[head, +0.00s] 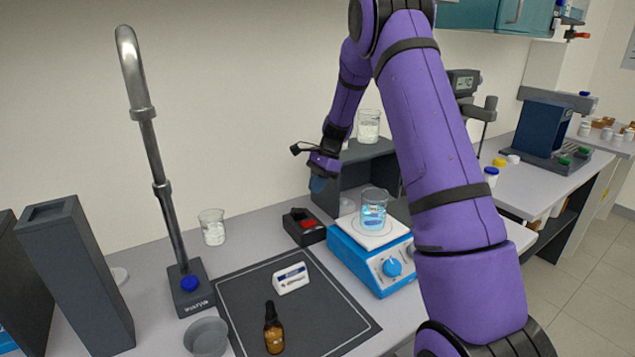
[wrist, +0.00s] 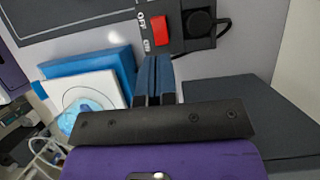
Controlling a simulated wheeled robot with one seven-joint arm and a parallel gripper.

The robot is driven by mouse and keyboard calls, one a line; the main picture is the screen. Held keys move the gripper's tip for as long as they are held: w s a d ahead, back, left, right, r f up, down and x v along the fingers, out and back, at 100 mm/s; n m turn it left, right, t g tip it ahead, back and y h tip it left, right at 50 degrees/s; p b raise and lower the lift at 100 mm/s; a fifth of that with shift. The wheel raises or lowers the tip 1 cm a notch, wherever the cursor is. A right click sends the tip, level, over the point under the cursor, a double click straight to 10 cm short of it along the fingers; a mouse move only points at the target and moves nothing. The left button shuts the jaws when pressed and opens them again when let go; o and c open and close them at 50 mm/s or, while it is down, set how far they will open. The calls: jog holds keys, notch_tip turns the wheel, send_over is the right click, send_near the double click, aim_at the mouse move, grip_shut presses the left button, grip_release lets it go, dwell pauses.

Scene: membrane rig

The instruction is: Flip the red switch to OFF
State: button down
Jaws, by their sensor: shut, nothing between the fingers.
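The red switch (head: 307,224) sits on a small black box (head: 297,236) on the bench, left of the blue stirrer. In the wrist view the red switch (wrist: 160,30) is just beyond my fingertips, with white lettering beside it; one label reads OFF. I cannot tell which way the rocker is tilted. My gripper (head: 317,186) hangs above and slightly behind the box, pointing down. In the wrist view my gripper (wrist: 153,62) has its blue fingers together and empty, apart from the switch.
The blue stirrer (head: 369,262) carries a beaker of blue liquid (head: 373,209) close to the switch box. A dark shelf unit (head: 356,170) with a beaker (head: 368,126) on top stands behind. A dark mat (head: 331,317) holds a brown bottle (head: 273,332) and a white device (head: 290,278).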

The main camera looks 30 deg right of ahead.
aim_at(306, 222)
jog(key=x, duration=1)
jog(key=shift+a+f+h, duration=0.25)
jog(key=shift+a+h, duration=0.05)
jog(key=shift+h, duration=0.1)
jog(key=shift+s+d, duration=0.1)
jog(key=shift+d, duration=0.2)
jog(key=shift+d+r, duration=0.1)
jog(key=shift+d, duration=0.6)
